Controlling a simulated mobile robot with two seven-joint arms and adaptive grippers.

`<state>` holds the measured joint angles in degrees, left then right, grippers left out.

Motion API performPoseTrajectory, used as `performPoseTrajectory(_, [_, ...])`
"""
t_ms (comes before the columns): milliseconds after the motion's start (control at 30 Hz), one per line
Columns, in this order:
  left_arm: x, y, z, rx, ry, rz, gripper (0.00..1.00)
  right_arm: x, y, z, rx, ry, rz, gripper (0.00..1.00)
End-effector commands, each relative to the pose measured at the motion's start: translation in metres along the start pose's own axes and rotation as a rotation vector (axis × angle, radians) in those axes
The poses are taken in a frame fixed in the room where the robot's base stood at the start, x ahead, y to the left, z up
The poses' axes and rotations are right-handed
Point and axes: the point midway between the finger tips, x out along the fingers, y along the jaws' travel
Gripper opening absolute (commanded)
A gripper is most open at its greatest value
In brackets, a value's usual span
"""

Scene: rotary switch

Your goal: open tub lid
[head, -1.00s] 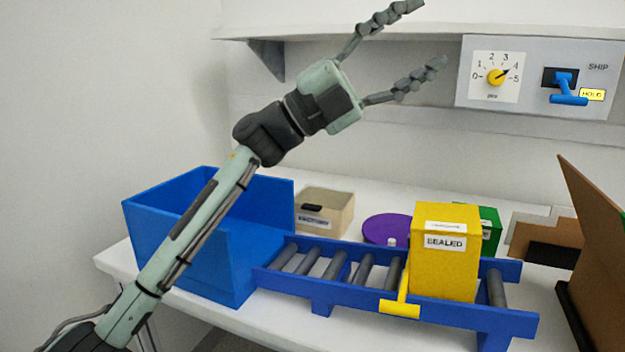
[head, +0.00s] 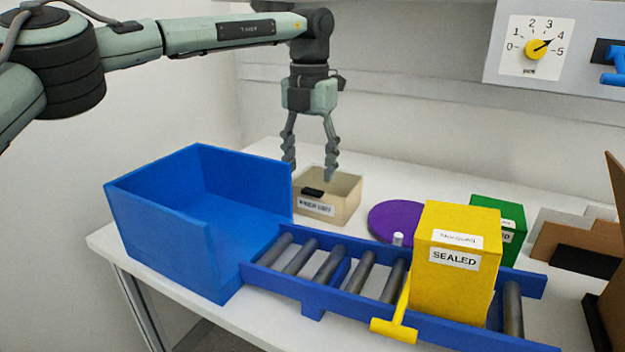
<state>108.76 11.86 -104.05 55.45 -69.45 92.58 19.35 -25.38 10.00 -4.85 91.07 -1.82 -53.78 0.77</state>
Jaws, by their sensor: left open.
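A small beige tub (head: 345,207) stands on the white table behind the conveyor, to the right of the blue bin. It has a white label on its front and a small black handle-like piece (head: 312,191) at its top near the front edge. My right gripper is out of view.
A large blue bin (head: 165,235) stands left of the tub. A blue roller conveyor (head: 350,305) runs in front, bearing a yellow box (head: 452,290) marked SEALED. A purple disc (head: 392,215) and a green box (head: 510,232) lie to the right. A dial panel (head: 537,47) hangs above right.

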Motion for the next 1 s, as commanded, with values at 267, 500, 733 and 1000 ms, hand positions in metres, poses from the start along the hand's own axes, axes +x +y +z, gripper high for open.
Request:
performPoseTrajectory(267, [0.035,-0.001,0.000,0.000,-0.001,-0.002,0.59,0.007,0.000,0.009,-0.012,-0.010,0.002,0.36])
performPoseTrajectory(500, [0.040,-0.001,0.000,0.001,-0.002,-0.003,0.59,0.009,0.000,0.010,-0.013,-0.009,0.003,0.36])
performPoseTrajectory(733, [0.040,-0.001,0.000,0.001,-0.002,-0.004,0.42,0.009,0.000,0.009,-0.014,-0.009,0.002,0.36])
performPoseTrajectory(1000, [0.040,-0.001,0.000,0.001,-0.002,-0.004,0.09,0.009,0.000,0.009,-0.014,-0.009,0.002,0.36])
